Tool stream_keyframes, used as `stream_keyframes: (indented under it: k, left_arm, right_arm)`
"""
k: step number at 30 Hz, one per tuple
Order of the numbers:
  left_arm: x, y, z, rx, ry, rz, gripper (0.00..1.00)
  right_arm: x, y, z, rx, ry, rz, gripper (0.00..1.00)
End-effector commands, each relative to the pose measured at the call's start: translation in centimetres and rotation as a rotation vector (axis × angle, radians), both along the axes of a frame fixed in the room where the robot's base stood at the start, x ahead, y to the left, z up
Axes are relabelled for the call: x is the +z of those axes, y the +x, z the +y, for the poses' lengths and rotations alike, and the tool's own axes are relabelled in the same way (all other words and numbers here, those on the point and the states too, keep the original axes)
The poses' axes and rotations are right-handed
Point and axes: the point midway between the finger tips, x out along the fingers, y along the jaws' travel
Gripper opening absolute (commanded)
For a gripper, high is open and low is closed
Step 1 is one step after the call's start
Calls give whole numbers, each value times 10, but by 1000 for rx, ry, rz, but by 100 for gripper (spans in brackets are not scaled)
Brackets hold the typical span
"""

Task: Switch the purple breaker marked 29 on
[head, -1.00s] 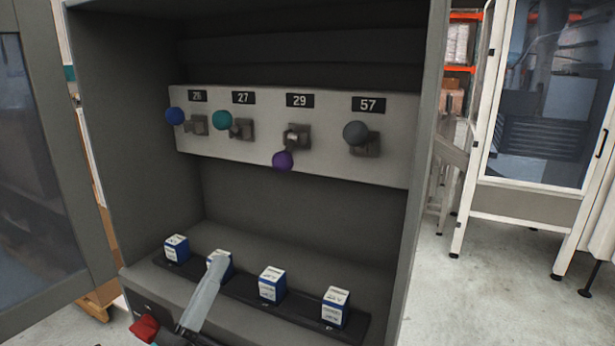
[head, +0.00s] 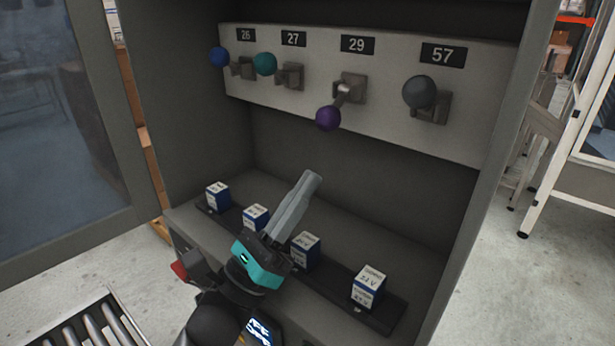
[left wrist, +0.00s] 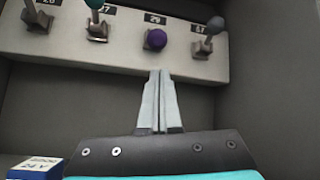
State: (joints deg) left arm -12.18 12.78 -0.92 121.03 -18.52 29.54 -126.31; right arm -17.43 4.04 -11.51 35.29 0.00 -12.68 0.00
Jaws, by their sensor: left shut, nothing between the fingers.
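The breaker marked 29 has a purple ball knob (head: 328,118) on a short lever that points down and out from its grey mount (head: 350,88), below the 29 label (head: 357,45). The purple knob also shows in the left wrist view (left wrist: 156,39), just beyond and above the fingertips. My left gripper (head: 312,178) is shut and empty, with its fingers pointing up toward the panel. It is below the purple knob and apart from it in the head view. In the left wrist view its closed fingers (left wrist: 160,75) point at the panel. My right gripper is not in view.
Breakers 26 with a blue knob (head: 219,57), 27 with a teal knob (head: 265,63) and 57 with a grey knob (head: 419,92) flank it on the white panel (head: 400,140). Several small boxes stand on a dark strip (head: 335,268) below. Cabinet walls enclose both sides.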

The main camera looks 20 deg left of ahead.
Motion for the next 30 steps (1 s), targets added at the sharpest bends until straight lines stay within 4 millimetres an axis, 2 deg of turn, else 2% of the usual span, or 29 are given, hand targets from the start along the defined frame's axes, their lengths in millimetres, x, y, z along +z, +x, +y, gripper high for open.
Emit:
stream_keyframes:
  k: [3, 12, 18, 30]
  left_arm:
    - [19, 14, -8, -2, 0, -4, 0]
    - [47, 44, -23, -1, -1, -1, 0]
    - [53, 51, -28, -1, 0, 0, 0]
    - [53, 52, -28, 0, 1, 3, 0]
  right_arm:
    - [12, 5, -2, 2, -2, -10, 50]
    - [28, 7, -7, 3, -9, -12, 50]
    - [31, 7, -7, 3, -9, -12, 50]
    - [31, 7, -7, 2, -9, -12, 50]
